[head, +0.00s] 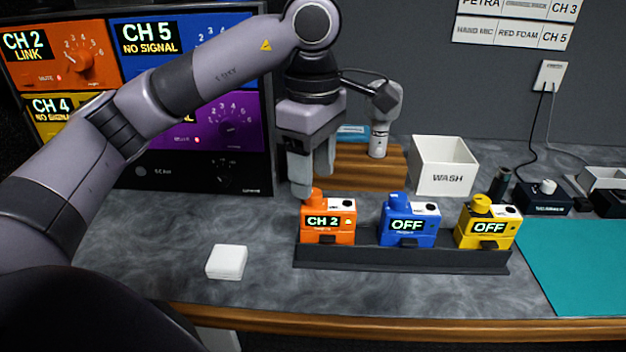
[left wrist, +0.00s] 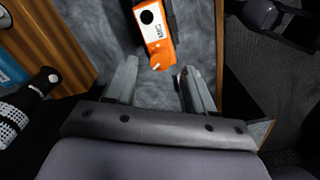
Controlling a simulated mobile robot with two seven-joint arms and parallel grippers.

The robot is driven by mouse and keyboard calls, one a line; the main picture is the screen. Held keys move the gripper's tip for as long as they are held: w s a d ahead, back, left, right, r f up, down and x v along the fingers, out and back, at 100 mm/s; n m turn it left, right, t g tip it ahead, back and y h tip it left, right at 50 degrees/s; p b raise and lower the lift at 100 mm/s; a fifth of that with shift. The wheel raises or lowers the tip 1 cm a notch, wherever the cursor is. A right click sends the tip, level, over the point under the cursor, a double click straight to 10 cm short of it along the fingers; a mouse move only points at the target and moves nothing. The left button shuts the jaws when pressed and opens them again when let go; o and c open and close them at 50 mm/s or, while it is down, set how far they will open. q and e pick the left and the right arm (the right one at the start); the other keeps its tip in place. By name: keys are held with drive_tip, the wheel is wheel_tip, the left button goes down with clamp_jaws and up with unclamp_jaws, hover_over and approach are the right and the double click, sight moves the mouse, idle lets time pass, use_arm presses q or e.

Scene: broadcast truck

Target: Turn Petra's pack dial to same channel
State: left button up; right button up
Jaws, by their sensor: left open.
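An orange pack (head: 328,236) shows CH 2 and stands at the left end of a dark rack (head: 400,262). Its orange dial (head: 313,196) is on top at the left. A blue pack (head: 407,226) and a yellow pack (head: 487,229) beside it both show OFF. My left gripper (head: 313,185) is open and empty, fingers down, just above and behind the orange dial; contact is unclear. In the left wrist view the orange pack (left wrist: 158,30) lies beyond the open fingers. A wall sign (head: 516,9) reads PETRA and CH 3; its middle word is unreadable. My right gripper is out of view.
A monitor panel (head: 150,170) with coloured channel screens stands at the left. A white WASH bin (head: 443,170) and a wooden stand (head: 350,178) are behind the packs. A white case (head: 227,262) lies in front at left. A teal mat (head: 585,270) is at right.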

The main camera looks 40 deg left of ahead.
use_arm(q)
wheel_tip(320, 180, up, 4)
drive_tip(key=shift+f+p, duration=0.15)
drive_tip(key=shift+p, duration=0.25)
drive_tip(key=shift+r, duration=0.4)
drive_tip(key=shift+s, duration=0.1)
